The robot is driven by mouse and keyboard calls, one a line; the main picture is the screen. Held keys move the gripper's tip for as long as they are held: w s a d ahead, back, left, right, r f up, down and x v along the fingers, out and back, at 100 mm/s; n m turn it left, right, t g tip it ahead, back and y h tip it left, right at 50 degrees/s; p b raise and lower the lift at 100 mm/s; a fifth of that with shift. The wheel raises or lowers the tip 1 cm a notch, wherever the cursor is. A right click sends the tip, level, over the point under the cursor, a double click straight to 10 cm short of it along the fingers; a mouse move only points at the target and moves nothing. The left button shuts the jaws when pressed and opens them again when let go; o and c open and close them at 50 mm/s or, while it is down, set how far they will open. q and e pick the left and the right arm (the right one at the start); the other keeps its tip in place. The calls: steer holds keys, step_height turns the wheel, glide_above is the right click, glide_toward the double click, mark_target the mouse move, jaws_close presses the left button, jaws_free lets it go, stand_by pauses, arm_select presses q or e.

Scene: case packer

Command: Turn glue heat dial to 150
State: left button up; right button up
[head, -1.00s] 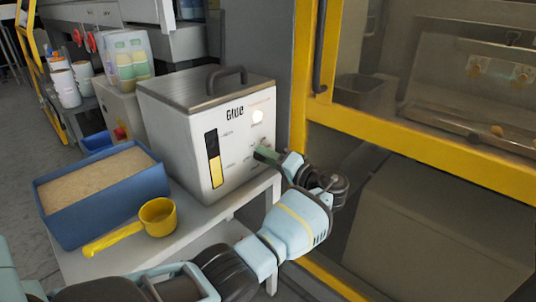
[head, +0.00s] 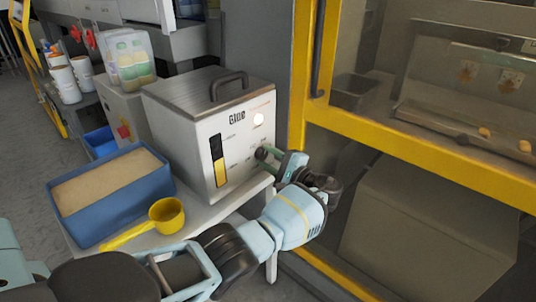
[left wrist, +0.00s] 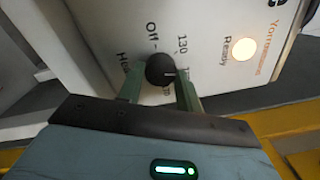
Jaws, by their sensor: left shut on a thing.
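The glue unit (head: 236,143) is a white box with a grey lid and handle, "Glue" lettering and a lit lamp (head: 258,119). Its black round heat dial (left wrist: 160,69) shows in the left wrist view, with "Off" and "130" printed near it. Other markings are partly hidden by the dial and a finger. A short white mark on the dial points to the right, towards a partly covered label. My left gripper (left wrist: 159,77) has its green fingers shut on the dial's two sides. In the head view it reaches the panel's right side (head: 270,157). My right gripper is not visible.
A blue bin (head: 160,186) of tan granules and a yellow scoop (head: 166,216) sit left of the unit on the pale table. A yellow-framed machine door (head: 420,155) stands close on the right. Bottles (head: 133,63) stand behind.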

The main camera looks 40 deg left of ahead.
arm_select(q)
steer(key=m+p, duration=0.1)
steer(key=m, duration=0.1)
steer(key=shift+m, duration=0.7)
steer(key=o, duration=1)
steer(key=d, duration=0.8)
steer(key=shift+s+f+b, duration=0.2)
steer(key=shift+s+b, duration=0.1)
steer(key=shift+s, duration=0.15)
